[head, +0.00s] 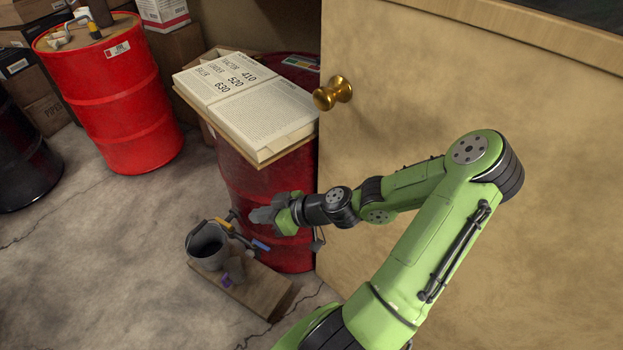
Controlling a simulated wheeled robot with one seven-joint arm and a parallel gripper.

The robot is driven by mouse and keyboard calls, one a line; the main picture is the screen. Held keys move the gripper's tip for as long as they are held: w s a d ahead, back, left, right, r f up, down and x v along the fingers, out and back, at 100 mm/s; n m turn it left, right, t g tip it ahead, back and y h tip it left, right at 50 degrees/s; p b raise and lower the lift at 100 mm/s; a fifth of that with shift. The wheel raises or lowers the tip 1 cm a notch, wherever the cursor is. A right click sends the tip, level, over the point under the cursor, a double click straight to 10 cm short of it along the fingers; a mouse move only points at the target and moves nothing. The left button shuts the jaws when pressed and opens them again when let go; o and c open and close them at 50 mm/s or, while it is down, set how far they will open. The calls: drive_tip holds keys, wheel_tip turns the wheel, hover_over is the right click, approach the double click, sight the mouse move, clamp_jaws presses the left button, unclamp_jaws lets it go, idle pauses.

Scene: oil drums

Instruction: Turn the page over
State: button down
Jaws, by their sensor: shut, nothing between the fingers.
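An open book (258,110) lies on a board on top of a dark red drum (236,180). Its far page (222,78) carries large printed words with the numbers 410, 520 and 630. Its near page (268,122) is covered in small print. Both pages look flat. My gripper (256,215) is shut and empty. It is in front of the drum's side, below the book and apart from it, pointing left. The drum's right side is hidden behind a wooden door or panel.
A wooden panel with a brass knob (333,92) stands close right of the book. A bright red drum (115,90) stands back left. Floor at left front is clear.

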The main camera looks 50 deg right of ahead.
drive_tip(key=d+r+m+t+h, duration=0.2)
drive_tip(key=d+t, duration=0.2)
drive_tip(key=d, duration=0.2)
drive_tip(key=m+t+h+b, duration=0.2)
drive_tip(key=m+t+h, duration=0.1)
drive_tip(key=h, duration=0.2)
approach(284, 153)
drive_tip(key=s+a+r, duration=0.2)
drive_tip(key=s+r, duration=0.1)
drive_tip(key=r, duration=0.1)
drive_tip(key=w, duration=0.3)
drive_tip(key=w+f, duration=0.1)
drive_tip(key=w, duration=0.3)
drive_tip(key=w+d, duration=0.1)
drive_tip(key=w, duration=0.2)
drive_tip(key=shift+w+f+p, duration=0.25)
drive_tip(key=shift+w+p, duration=0.15)
drive_tip(key=r+p, duration=0.1)
drive_tip(key=r, duration=0.1)
drive_tip(key=r+p, duration=0.1)
drive_tip(key=r, duration=0.1)
drive_tip(key=r+p, duration=0.2)
drive_tip(key=r, duration=0.1)
drive_tip(key=shift+w+r, duration=0.1)
drive_tip(key=shift+w, duration=0.2)
